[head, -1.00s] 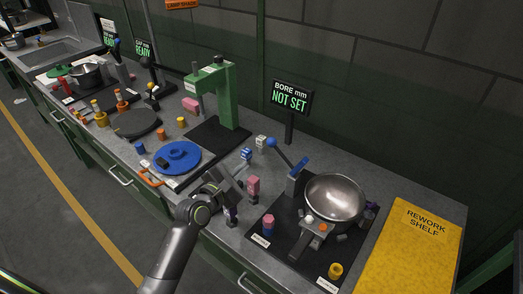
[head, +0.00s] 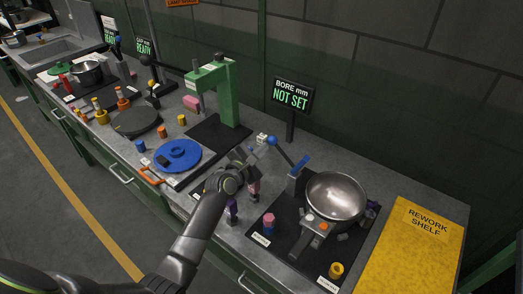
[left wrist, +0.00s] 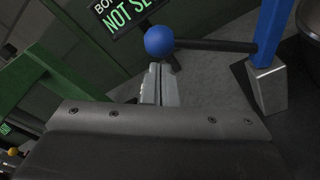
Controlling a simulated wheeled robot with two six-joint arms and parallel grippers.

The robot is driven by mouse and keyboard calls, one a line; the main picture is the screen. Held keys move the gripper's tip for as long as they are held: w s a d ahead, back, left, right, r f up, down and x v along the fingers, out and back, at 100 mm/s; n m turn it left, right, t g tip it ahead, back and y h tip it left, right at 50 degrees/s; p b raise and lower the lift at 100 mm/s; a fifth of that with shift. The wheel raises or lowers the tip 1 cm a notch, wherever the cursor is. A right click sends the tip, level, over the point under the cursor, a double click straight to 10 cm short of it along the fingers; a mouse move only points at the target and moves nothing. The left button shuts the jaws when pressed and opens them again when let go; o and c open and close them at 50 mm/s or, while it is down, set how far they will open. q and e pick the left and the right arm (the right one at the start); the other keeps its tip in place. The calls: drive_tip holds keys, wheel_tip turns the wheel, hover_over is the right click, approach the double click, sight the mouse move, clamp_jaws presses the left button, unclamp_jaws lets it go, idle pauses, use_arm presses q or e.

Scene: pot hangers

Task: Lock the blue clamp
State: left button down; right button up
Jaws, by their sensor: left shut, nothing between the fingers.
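The blue clamp (head: 300,164) stands left of the steel pan. Its dark handle rod reaches up and left to a blue ball knob (head: 271,141), and its block is grey. In the left wrist view the ball knob (left wrist: 159,41) is just beyond my fingertips, with the rod running right to the blue arm (left wrist: 271,40). My left gripper (head: 254,153) is shut and empty, close to the knob; its two fingers (left wrist: 160,84) are pressed together below the knob. Whether they touch it I cannot tell. My right gripper is not in view.
The steel pan (head: 335,197) sits on a black mat right of the clamp. A sign (head: 290,95) behind reads "BORE mm NOT SET". A green press (head: 229,90) and a blue lid (head: 178,155) are to the left. The yellow rework shelf (head: 410,250) is at the right.

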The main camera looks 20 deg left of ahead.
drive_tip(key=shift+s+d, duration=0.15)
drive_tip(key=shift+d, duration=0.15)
use_arm(q)
drive_tip(key=shift+r, duration=0.15)
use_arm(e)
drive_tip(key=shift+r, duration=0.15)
